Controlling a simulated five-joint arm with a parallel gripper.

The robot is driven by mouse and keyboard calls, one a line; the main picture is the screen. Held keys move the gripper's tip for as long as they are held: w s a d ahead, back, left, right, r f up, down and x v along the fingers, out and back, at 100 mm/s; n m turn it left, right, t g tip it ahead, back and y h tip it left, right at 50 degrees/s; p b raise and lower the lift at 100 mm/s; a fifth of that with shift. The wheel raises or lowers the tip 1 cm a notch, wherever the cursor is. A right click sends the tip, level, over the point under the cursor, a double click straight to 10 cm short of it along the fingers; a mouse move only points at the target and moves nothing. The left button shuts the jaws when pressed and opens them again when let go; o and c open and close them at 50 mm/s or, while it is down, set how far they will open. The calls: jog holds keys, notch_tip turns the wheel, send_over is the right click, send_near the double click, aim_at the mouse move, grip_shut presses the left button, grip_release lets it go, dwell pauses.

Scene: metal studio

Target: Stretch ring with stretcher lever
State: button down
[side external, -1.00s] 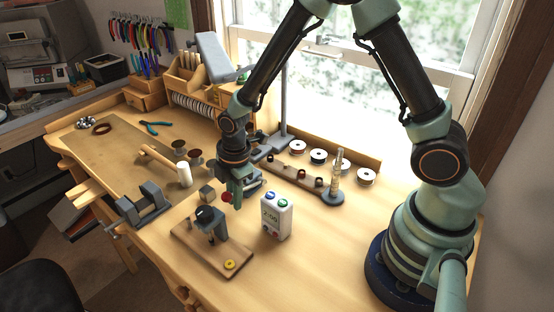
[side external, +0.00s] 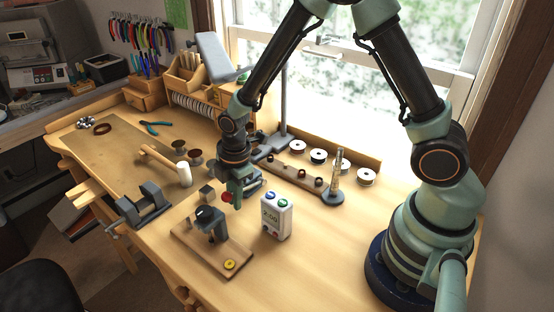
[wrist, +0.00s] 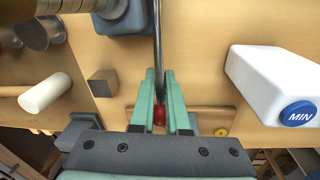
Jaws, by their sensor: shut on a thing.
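My gripper (side external: 232,198) is low over the middle of the bench. In the wrist view its two green fingers (wrist: 158,112) are shut on the red knob (wrist: 158,117) of the lever. The lever's thin metal rod (wrist: 157,45) runs up the picture from the knob, beside a blue-grey body (wrist: 125,22), which I take for the stretcher. In the side view the red knob (side external: 227,198) shows at the fingertips, and the grey body (side external: 254,184) is partly hidden behind my gripper. I cannot make out a ring on the stretcher.
A white timer (side external: 277,216) stands close on the right. A wooden board (side external: 238,259) with a small dark tool is in front. A tapered rod (side external: 338,178) stands behind right.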

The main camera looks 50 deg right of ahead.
jog(key=shift+s+d+f, duration=0.15)
jog(key=shift+s+d, duration=0.05)
jog(key=shift+s, duration=0.05)
jog(key=c, duration=1)
grip_release()
jog(key=shift+o, duration=0.7)
jog(key=shift+w+a, duration=0.1)
notch_tip(320, 180, up, 12)
jog(key=s, duration=0.1)
